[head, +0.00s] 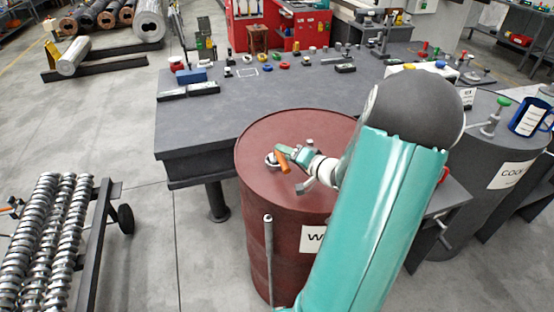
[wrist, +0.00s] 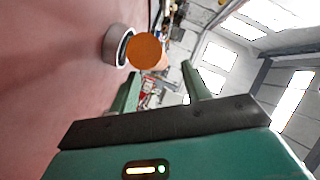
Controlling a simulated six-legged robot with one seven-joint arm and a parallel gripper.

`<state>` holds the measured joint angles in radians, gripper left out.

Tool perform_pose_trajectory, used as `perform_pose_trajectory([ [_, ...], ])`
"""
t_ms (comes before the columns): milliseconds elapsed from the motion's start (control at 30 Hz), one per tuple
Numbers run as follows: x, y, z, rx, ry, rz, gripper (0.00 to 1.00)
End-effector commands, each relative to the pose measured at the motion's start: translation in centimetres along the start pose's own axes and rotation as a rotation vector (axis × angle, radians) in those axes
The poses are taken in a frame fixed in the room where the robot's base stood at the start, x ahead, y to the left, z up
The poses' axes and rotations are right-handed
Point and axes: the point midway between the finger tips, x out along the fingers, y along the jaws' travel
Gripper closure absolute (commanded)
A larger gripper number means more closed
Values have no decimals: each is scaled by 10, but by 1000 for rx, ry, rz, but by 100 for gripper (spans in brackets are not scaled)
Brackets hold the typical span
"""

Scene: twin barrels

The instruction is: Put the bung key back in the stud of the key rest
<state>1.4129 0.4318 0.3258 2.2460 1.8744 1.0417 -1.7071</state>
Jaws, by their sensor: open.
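An orange piece (head: 283,161), which looks like the bung key's handle, stands over the top of the red barrel (head: 262,135), beside a pale round fitting (head: 271,159). In the wrist view its round orange end (wrist: 146,51) shows just beyond my fingertips, nearer the left finger, with the grey-white ring (wrist: 117,45) to its left. My gripper (head: 289,153) is low over the barrel top, and it also shows in the wrist view (wrist: 160,70). Its fingers are apart and hold nothing that I can see. I cannot make out the key rest or its stud for certain.
A grey upright post (head: 268,250) stands against the front of the red barrel. A dark workbench (head: 215,122) with several small parts lies behind it. A grey barrel (head: 485,150) stands at the right. Ridged rollers (head: 45,240) lie on a frame at the left.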

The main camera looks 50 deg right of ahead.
Motion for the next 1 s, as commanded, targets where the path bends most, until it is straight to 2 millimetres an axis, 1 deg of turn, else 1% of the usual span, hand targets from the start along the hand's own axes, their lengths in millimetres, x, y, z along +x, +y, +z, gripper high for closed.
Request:
perform_pose_trajectory([
  [33,9,0,0,2,-2,-2,52],
  [100,20,0,0,2,-1,-1,52],
  [200,29,-1,0,1,-1,-1,52],
  [433,31,-1,0,0,-1,0,52],
  [467,31,-1,0,0,-1,0,54],
  [600,31,-1,0,0,-1,0,82],
  [700,31,-1,0,0,-1,0,100],
  [1000,31,-2,-1,0,-1,-1,100],
])
